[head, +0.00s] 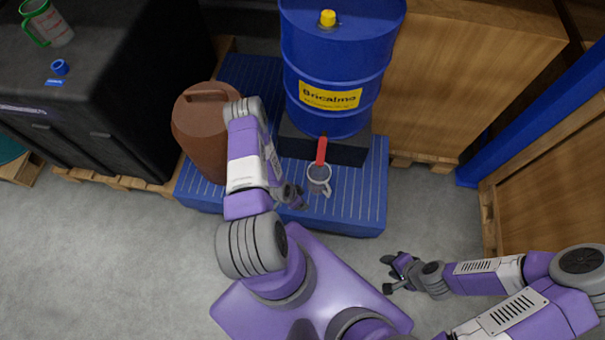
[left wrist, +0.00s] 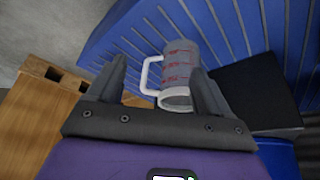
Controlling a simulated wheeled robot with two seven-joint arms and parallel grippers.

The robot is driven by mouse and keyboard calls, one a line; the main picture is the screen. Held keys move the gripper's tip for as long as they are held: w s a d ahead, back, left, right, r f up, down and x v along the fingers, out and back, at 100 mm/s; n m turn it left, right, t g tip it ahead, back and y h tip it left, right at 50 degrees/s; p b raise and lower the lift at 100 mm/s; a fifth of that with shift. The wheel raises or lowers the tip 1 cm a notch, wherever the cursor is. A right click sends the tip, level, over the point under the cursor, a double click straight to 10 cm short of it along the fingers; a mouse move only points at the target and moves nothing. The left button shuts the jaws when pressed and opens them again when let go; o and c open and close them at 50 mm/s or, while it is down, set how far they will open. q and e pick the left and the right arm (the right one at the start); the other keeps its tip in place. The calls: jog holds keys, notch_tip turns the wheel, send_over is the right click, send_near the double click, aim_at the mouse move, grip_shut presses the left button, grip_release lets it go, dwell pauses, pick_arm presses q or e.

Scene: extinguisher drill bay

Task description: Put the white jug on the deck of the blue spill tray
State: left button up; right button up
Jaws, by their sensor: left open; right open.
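The white jug (head: 319,178) stands on the deck of the blue spill tray (head: 345,212), below the red tap of the drum, its handle toward the lower right. In the left wrist view the jug (left wrist: 180,70) shows red markings, a pale rim and a white handle. My left gripper (head: 297,196) is just left of the jug in the head view. In the left wrist view its open fingers (left wrist: 160,90) are on either side of the jug, with no grip visible. My right gripper (head: 392,272) is open and empty over the floor, right of my base.
A blue drum (head: 335,65) with a red tap (head: 321,150) stands on a black block on the tray. A brown canister (head: 203,135) stands left of my left arm. A green-handled jug (head: 47,22) and a blue ring (head: 60,67) are on the black cabinet. Wooden crates stand right.

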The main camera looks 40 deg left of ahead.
pick_arm(q)
jog(key=s+d+r+n+g+h, duration=0.1)
jog(key=d+r+n+g, duration=0.1)
jog(key=d+r, duration=0.7)
jog(key=s+d+r+n+g+h, duration=0.1)
jog(key=d+r+n, duration=0.3)
jog(key=d+r, duration=0.5)
jog(key=shift+s+d+g+h, duration=0.4)
jog(key=shift+s+d, duration=0.05)
jog(key=shift+d, duration=0.65)
